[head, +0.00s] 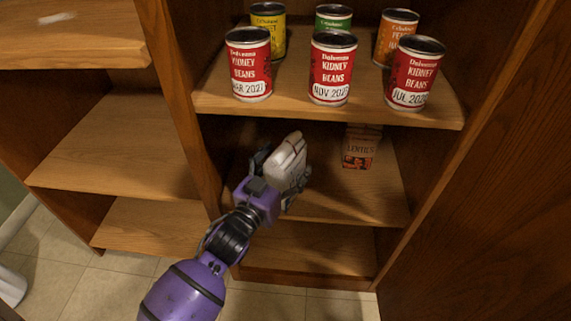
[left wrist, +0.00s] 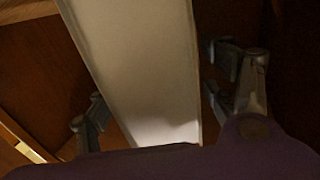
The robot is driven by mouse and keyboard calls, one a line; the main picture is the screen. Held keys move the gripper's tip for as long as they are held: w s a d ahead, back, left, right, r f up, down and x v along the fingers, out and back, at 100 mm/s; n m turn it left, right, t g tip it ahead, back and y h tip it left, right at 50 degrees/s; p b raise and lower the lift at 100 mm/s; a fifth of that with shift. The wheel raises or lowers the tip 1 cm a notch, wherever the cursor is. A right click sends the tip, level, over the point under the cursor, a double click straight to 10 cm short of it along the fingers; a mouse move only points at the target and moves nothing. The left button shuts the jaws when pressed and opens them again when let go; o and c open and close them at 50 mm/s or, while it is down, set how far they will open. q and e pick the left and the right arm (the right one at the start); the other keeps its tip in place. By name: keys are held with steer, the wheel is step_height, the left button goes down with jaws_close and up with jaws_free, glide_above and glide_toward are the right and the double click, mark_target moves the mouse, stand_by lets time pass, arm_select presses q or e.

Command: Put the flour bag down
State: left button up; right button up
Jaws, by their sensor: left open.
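The white flour bag (head: 287,160) is at the lower shelf of the cabinet, toward its left side. It looks slanted in the head view; its base is hidden by my gripper, so I cannot tell if it rests fully on the shelf. My left gripper (head: 278,174) is open with its fingers on either side of the bag. In the left wrist view the pale face of the bag (left wrist: 145,70) stands between the spread fingers (left wrist: 165,100), with a visible gap on each side. My right gripper is not in view.
A lentils box (head: 359,148) stands farther back right on the same shelf (head: 345,203). Several cans, including a kidney beans can (head: 333,68), stand on the shelf above (head: 290,98). A wooden divider (head: 180,90) rises close on the left. The shelf's front right is clear.

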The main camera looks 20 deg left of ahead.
arm_select(q)
steer(key=s+a+p, duration=0.1)
steer(key=s+p, duration=0.1)
steer(key=s, duration=1)
steer(key=shift+a+r+p, duration=0.15)
steer(key=shift+p, duration=0.25)
